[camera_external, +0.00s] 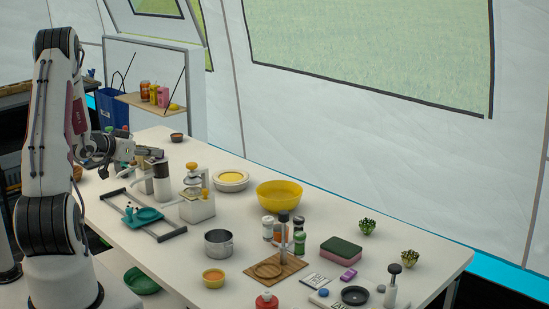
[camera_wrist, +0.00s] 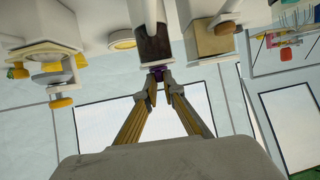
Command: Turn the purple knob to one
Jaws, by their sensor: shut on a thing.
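The purple knob (camera_wrist: 158,70) shows in the wrist view, which looks upside down, at the end of a dark and white cylindrical device (camera_wrist: 152,43). My gripper (camera_wrist: 160,80) has its two fingertips shut on the sides of the knob. In the external view my gripper (camera_external: 152,153) is level at the top of the same device (camera_external: 161,183), which stands upright at the left part of the white table (camera_external: 330,225). The knob is hidden there behind the fingers. I cannot read any number or mark for the knob's setting.
A white device with a yellow top (camera_external: 196,202) stands close on the right. Another white device (camera_external: 144,182) stands close on the left. A black-railed rack with a teal item (camera_external: 148,215) lies in front. A yellow bowl (camera_external: 279,196) and a pot (camera_external: 218,243) stand farther right.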

